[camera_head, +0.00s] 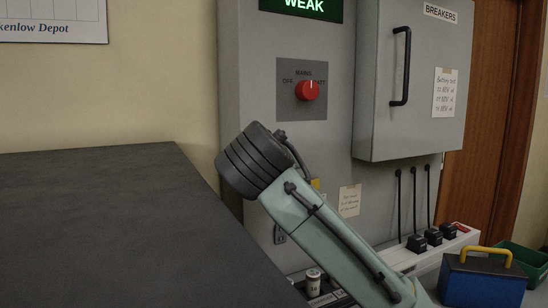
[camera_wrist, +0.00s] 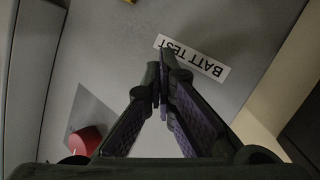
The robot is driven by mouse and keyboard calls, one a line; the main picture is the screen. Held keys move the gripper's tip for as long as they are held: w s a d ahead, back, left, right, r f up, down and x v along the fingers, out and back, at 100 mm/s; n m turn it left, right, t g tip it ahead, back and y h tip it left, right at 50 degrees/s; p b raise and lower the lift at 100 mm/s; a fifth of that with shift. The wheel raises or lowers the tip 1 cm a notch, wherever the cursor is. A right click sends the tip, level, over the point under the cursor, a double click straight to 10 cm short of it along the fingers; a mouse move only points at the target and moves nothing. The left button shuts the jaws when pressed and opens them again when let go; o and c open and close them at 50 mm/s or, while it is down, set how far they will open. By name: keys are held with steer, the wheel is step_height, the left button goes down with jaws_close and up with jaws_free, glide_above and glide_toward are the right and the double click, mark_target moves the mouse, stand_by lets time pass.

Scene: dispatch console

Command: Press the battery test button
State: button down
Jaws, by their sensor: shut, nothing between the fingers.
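The white BATT TEST label (camera_wrist: 208,68) is on the grey panel in the wrist view, turned nearly upside down. My gripper (camera_wrist: 158,78) is shut and empty, its fingertips overlapping the panel just beside the label. I cannot tell whether the tips touch the panel. The battery test button itself is not visible; the fingers may cover it. In the head view my arm hides the gripper and that part of the grey cabinet (camera_head: 340,140). A lit green sign (camera_head: 304,5) above reads WEAK.
The red mains knob (camera_head: 307,90) is on the cabinet and also shows in the wrist view (camera_wrist: 86,141). The breaker box (camera_head: 385,130) juts out at right. A battery-like cylinder (camera_head: 313,283), black plugs (camera_head: 417,244) and a blue box (camera_head: 482,282) are lower right. A dark surface (camera_head: 110,230) fills the left.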

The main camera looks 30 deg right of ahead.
steer(key=shift+s, duration=0.7)
steer(key=shift+s+f+b, duration=0.1)
steer(key=shift+s+b, duration=0.05)
steer(key=shift+b, duration=0.15)
steer(key=s, duration=0.2)
steer(key=s+b, duration=0.1)
steer(key=s, duration=0.1)
steer(key=shift+s+a, duration=0.2)
steer(key=shift+s, duration=0.2)
stand_by(4.8)
stand_by(0.7)
step_height(320, 180, up, 8)
steer(key=p, duration=0.5)
steer(key=shift+p, duration=0.35)
